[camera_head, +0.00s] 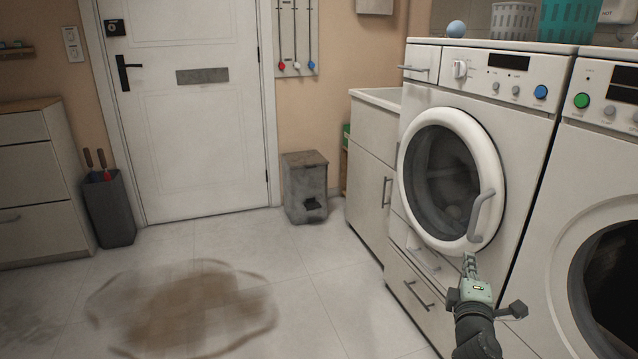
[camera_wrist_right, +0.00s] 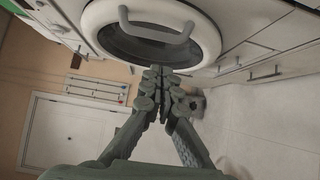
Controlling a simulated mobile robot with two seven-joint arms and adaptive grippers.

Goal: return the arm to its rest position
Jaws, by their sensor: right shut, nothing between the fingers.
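My right gripper (camera_head: 469,262) is in front of the white washing machine (camera_head: 420,85), just below its round door (camera_head: 412,190). In the right wrist view, the right gripper (camera_wrist_right: 155,72) shows its fingers closed together with nothing between them. The washer door and its curved handle (camera_wrist_right: 155,32) appear beyond the fingertips. In the head view the door looks closed, and its handle (camera_head: 481,215) is above and slightly right of the fingertips. I cannot tell exactly how far the fingertips are from the door. My left gripper is not in view.
A second machine (camera_head: 545,250) with a dark round opening stands at the right. Drawers (camera_head: 410,295) lie below the washer, and a cabinet (camera_head: 368,170) stands left of it. A brown stain (camera_head: 190,310) marks the open floor before the white door (camera_head: 185,140). A grey bin (camera_head: 305,187) stands by the wall.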

